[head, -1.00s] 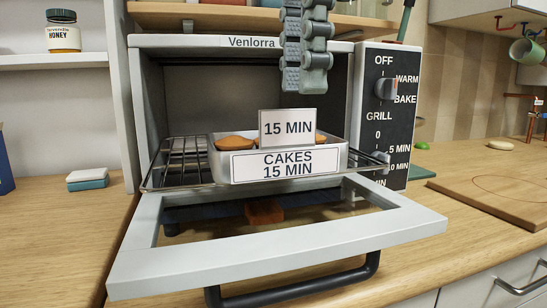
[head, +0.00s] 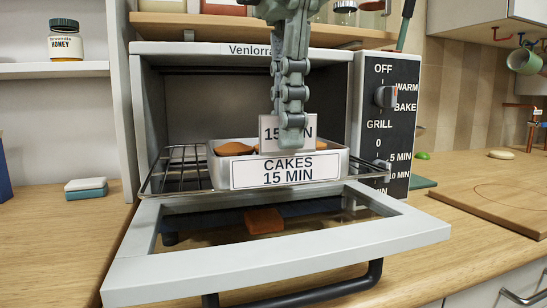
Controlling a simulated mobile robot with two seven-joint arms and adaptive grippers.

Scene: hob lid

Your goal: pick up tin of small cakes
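The tin of small cakes (head: 221,172) sits on the wire rack in the open toaster oven. Its front label (head: 286,172) reads "CAKES 15 MIN", and brown cakes (head: 234,148) show at its left. A pale upright card (head: 272,142) reading "15 MIN" stands up from it. My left gripper (head: 291,140) points down from above, with a finger in front of the card and hiding part of its text. The fingers line up in this view, so their gap and any contact with the card are hidden. My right gripper is not in view.
The oven door (head: 400,230) is folded down in front, with a dark handle (head: 310,290). The wire rack (head: 180,170) sticks out beside the tin. The oven's control panel (head: 385,130) stands at right. A wooden board (head: 490,195) lies farther right, a sponge (head: 86,188) at left.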

